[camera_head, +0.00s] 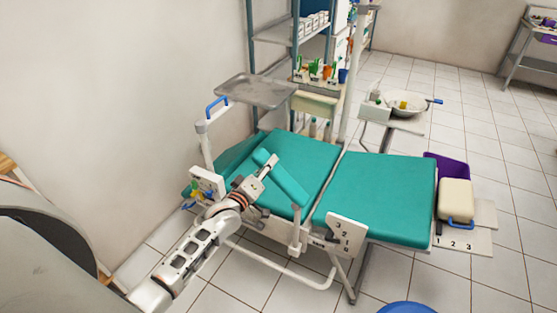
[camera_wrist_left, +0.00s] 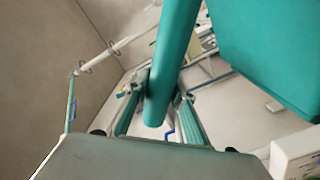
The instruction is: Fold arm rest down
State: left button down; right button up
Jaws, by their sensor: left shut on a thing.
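The arm rest (camera_head: 287,183) is a long teal padded bar along the near side of the teal dental chair (camera_head: 310,152). It slants in the head view, from upper left to lower right, with its lower right end at a pale post (camera_head: 297,236). My left gripper (camera_head: 268,165) is at the upper part of the bar. In the left wrist view, the arm rest (camera_wrist_left: 172,60) runs between the two fingers of my left gripper (camera_wrist_left: 160,98), which are shut on it. The arm partly hides the chair's near edge. My right gripper is in neither view.
A metal tray (camera_head: 256,91) and a pole with a blue handle (camera_head: 216,107) stand at the chair's back end. A basin (camera_head: 404,103) is beyond the seat. Tiled floor at the right is mostly clear.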

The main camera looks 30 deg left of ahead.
pick_arm(q)
jog(key=a+f+n+b, duration=0.5)
jog(key=f+n, duration=0.3)
jog(key=f, duration=0.2)
jog(key=shift+f+b, duration=0.4)
jog(key=c, duration=1.7)
grip_release()
jog(key=shift+w, duration=0.1)
jog(key=s, duration=1.2)
jog(key=shift+a, duration=0.2)
